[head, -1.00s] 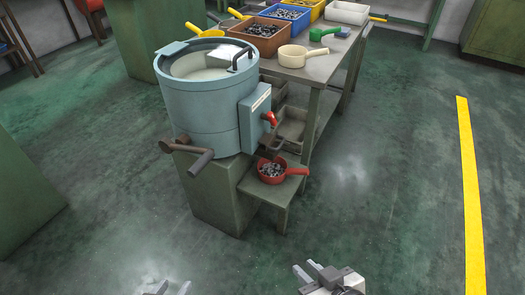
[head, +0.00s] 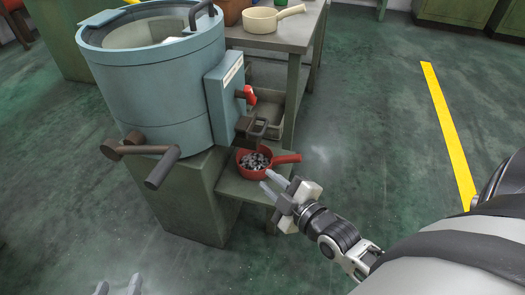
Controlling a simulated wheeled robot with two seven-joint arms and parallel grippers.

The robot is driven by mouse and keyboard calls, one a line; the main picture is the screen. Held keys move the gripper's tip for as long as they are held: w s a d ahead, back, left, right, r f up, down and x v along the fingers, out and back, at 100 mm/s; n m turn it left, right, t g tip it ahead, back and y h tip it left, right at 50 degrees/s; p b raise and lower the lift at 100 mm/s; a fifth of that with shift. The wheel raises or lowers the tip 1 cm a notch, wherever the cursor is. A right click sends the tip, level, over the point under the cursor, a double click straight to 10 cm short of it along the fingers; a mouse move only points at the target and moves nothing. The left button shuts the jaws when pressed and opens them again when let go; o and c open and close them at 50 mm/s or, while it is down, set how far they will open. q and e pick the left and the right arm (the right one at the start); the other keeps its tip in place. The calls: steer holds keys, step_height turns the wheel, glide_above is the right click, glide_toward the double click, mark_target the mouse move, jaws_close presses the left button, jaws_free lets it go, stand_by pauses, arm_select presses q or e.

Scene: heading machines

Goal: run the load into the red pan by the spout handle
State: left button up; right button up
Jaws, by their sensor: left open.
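The blue-grey drum machine (head: 150,85) stands on a green base at the left, with a box on its right side. A red-tipped handle (head: 246,94) sticks out of that box, above a dark spout-like bracket (head: 259,129). The red pan (head: 244,172) sits below on a small green stand, holding several metal pieces, its handle pointing right. My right gripper (head: 267,180) is open and empty, its fingertips just in front of the pan; I cannot tell if they touch. My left gripper (head: 119,290) is open at the bottom edge, mostly cut off.
A dark crank (head: 160,165) juts from the drum's front. A workbench (head: 285,40) behind carries a cream scoop (head: 272,18), with a bin (head: 290,97) below it. The floor right of the stand is clear up to a yellow line (head: 447,130).

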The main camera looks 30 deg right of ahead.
mark_target(264, 127)
steer(key=w+d+f+n+t+h+b, duration=0.35)
steer(key=d+n+b, duration=0.2)
steer(key=d, duration=0.25)
steer(key=shift+m+y, duration=0.25)
steer(key=shift+m, duration=0.2)
steer(key=w+b, duration=0.1)
steer(key=w, duration=0.3)
steer(key=w+d+r+b, duration=0.1)
steer(key=w+b, duration=0.1)
steer(key=w, duration=0.3)
steer(key=w+b, duration=0.1)
steer(key=w, duration=0.4)
steer(key=shift+w+d+r, duration=0.15)
steer(key=shift+d+r, duration=0.15)
steer(key=shift+r, duration=0.1)
arm_select(q)
steer(key=d+f+h, duration=0.1)
steer(key=d+f+t+h, duration=0.1)
steer(key=d+f+n, duration=0.1)
steer(key=shift+w+h, duration=0.25)
steer(key=shift+h, duration=0.15)
arm_select(e)
steer(key=shift+w, duration=0.2)
arm_select(q)
steer(key=shift+d, duration=0.1)
arm_select(e)
jaws_close()
